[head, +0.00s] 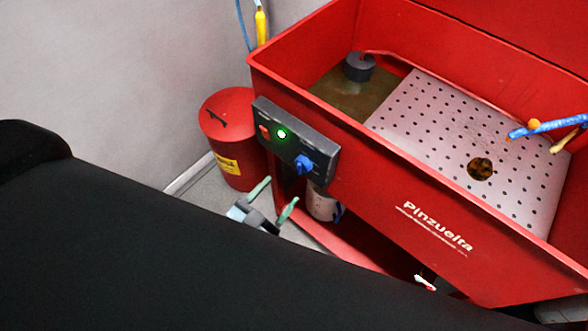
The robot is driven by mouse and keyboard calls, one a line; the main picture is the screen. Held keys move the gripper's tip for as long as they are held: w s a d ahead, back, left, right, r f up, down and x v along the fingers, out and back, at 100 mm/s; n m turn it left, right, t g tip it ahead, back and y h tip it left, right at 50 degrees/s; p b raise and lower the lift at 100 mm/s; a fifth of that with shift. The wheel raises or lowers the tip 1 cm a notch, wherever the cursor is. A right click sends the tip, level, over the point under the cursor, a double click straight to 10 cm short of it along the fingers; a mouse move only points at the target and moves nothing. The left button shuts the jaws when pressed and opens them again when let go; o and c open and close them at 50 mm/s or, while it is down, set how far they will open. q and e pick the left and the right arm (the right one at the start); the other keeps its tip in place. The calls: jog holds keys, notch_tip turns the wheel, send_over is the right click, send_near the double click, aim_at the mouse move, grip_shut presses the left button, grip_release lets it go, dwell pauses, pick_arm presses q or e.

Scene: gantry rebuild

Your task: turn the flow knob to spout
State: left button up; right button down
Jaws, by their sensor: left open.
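The blue flow knob (304,165) sits on the right part of a dark control panel (297,140) on the front of the red parts washer (375,185). A lit green light (281,134) and a red button (264,131) are to its left on the same panel. My left gripper (273,199) has two green fingers spread apart, empty, below and left of the knob in the picture, and apart from it. My black arm covers the lower left and hides part of the gripper's body. My right gripper is not in view.
The basin holds a perforated plate (440,125) with a drain hole, a dark round part (359,66), and a blue brush (545,128) at the right. A red can (229,138) stands left of the washer near the wall. A white canister (322,205) stands under the panel.

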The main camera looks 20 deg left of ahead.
aim_at(298, 171)
pick_arm(q)
jog(key=shift+x, duration=3.85)
jog(key=c, duration=1)
jog(key=shift+m, duration=0.3)
jog(key=m, duration=0.5)
jog(key=shift+f+m, duration=0.15)
jog(key=shift+m, duration=0.25)
jog(key=m, duration=0.2)
jog(key=m+b, duration=0.1)
jog(key=m, duration=0.2)
jog(key=shift+t+h, duration=0.3)
jog(key=shift+h, duration=0.1)
jog(key=shift+m, duration=0.5)
